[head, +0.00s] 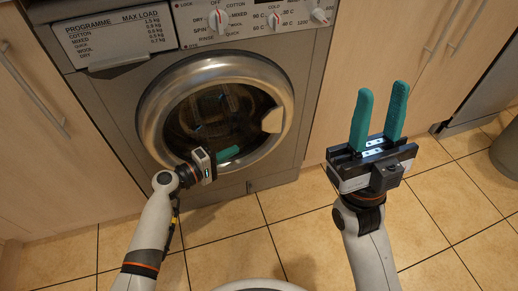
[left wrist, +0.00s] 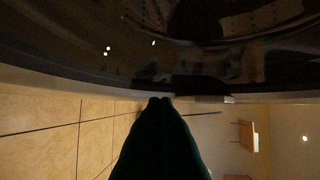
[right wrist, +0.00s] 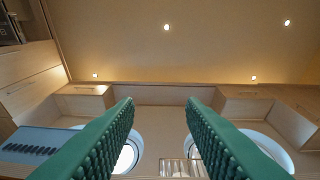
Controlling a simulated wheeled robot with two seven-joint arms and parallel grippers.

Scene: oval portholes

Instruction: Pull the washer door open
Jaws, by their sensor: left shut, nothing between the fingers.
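The washer door (head: 151,105) is a round silver ring with dark glass, low in the front of the washer (head: 110,95). Its pale handle (head: 272,120) is on the right side of the ring. My left gripper (head: 236,149) is shut and empty at the lower part of the door, below and left of the handle. In the left wrist view its green fingers (left wrist: 160,102) point at a dark, glossy curved edge; contact is unclear. I cannot tell whether the door is slightly ajar. My right gripper (head: 379,90) is open and empty, raised right of the washer.
Pale wood cabinets (head: 50,130) flank the washer on the left and right. The tiled floor (head: 290,215) in front is clear. A grey round object (head: 506,156) stands at the far right edge.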

